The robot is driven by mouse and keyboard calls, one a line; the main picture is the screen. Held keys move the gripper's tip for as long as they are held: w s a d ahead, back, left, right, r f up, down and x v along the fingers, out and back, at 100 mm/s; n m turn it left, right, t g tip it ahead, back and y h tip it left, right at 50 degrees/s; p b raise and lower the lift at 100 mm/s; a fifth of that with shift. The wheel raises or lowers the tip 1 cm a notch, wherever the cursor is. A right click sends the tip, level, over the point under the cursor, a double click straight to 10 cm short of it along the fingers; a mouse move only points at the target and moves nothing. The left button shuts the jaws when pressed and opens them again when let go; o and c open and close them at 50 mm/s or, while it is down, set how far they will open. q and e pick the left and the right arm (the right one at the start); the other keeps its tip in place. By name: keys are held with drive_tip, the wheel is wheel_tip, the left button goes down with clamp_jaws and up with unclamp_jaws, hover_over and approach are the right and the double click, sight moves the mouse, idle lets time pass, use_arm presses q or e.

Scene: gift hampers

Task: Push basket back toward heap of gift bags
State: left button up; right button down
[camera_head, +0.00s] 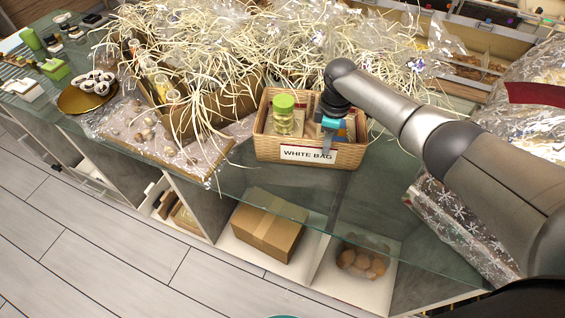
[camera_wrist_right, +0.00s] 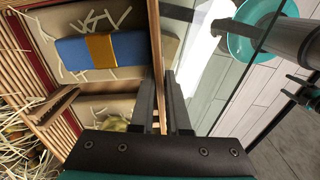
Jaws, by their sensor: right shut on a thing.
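The wicker basket (camera_head: 268,150) with a "WHITE BAG" label (camera_head: 308,154) stands at the front edge of the glass-topped counter. A jar with a green lid (camera_head: 284,113) is inside it. My right gripper (camera_head: 328,146) reaches down over the basket's front side. In the right wrist view its fingers (camera_wrist_right: 163,95) are shut on the basket's front wall (camera_wrist_right: 154,50), one on each side. A blue box with a gold band (camera_wrist_right: 100,50) lies inside. The heap of cellophane gift bags with pale straw (camera_head: 250,45) is right behind the basket. My left gripper is out of view.
A wooden board (camera_head: 165,150) with straw and cellophane lies left of the basket. Large cellophane-wrapped bags (camera_head: 530,95) stand at the right. A cardboard box (camera_head: 265,228) sits on the shelf below. A narrow glass strip (camera_head: 310,185) in front is clear.

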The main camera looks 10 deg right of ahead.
drive_tip(key=shift+w+d+b, duration=0.9)
drive_tip(key=shift+d+b, duration=0.2)
drive_tip(key=c, duration=0.8)
unclamp_jaws()
drive_tip(key=shift+s+f, duration=0.1)
drive_tip(key=shift+s, duration=0.05)
wheel_tip(320, 180, up, 16)
drive_tip(key=shift+f+p, duration=0.25)
drive_tip(key=shift+p, duration=1)
